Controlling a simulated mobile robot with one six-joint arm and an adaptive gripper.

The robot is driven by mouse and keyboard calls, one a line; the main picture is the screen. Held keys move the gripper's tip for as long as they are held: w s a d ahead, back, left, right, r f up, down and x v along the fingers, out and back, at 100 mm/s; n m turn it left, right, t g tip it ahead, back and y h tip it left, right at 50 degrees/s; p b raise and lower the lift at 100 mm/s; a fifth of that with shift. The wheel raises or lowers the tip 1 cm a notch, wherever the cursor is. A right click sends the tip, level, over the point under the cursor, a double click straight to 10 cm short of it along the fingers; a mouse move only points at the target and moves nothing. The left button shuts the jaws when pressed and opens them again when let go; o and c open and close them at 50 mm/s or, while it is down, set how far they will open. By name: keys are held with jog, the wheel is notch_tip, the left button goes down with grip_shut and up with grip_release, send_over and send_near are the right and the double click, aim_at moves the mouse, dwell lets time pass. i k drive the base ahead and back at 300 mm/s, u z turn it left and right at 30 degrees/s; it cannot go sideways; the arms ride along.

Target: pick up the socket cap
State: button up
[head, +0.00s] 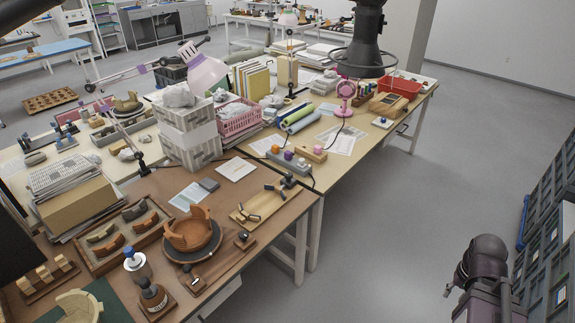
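I cannot single out the socket cap for certain. On the wooden table a grey socket strip (288,161) carries small coloured caps: an orange cap (275,149), a purple cap (288,155) and a pale pinkish cap (302,163). A pink knob-like piece (318,149) sits on a wooden block just right of the strip. These pieces are small in this view. A dark jointed part at the lower right appears to be my arm. My gripper's fingers do not show.
A brown bench (226,284) in front holds a partly rebuilt orange pot (193,231), a sherd tray (163,224) and bottles. A pink basket (238,118), grey crates (188,141) and a pink lamp (203,70) stand behind. The grey floor (390,215) right of the tables is clear.

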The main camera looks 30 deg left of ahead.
aim_at(301, 161)
jog(key=u, duration=1.1)
